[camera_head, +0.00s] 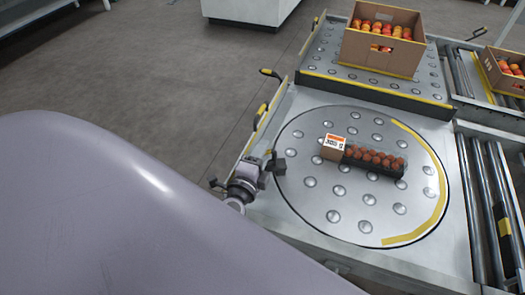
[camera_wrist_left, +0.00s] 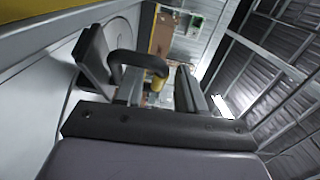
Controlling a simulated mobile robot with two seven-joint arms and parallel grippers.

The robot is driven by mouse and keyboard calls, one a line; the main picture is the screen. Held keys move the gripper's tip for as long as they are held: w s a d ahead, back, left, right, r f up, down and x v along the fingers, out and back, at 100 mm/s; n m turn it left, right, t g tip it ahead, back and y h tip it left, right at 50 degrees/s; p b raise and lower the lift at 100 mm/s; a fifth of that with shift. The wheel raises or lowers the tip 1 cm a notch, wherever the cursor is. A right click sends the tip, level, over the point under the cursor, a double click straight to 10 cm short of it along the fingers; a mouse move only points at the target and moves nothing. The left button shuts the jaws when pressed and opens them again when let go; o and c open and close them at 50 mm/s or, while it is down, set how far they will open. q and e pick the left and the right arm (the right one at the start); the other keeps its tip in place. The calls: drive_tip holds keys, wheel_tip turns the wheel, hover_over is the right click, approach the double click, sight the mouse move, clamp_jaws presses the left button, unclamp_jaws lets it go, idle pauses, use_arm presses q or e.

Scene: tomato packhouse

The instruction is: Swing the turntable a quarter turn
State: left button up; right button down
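The turntable (camera_head: 300,212) is a round grey plate with several steel ball studs and a yellow arc along its right rim. A dark tray of red-brown tomatoes (camera_head: 374,160) with a small labelled carton (camera_head: 333,148) at its left end lies on it. My left gripper (camera_head: 248,174) is at the turntable's left edge, its dark fingers spread. In the left wrist view, a bent black handle (camera_wrist_left: 140,60) with a yellow part shows in the gap between the fingers (camera_wrist_left: 142,85); I see no firm contact. My right gripper is not in view.
A second ball-top table with a yellow edge strip (camera_head: 380,91) stands behind, bearing a cardboard box of tomatoes (camera_head: 381,50). A black-tipped lever (camera_head: 270,73) sticks out at its left. Roller conveyors (camera_head: 480,200) run along the right. The floor at left (camera_head: 130,70) is clear.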

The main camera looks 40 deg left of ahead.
use_arm(q)
drive_tip(key=shift+w+a, duration=0.1)
drive_tip(key=shift+w, duration=0.3)
drive_tip(key=shift+c, duration=0.3)
clamp_jaws()
drive_tip(key=shift+s, duration=0.15)
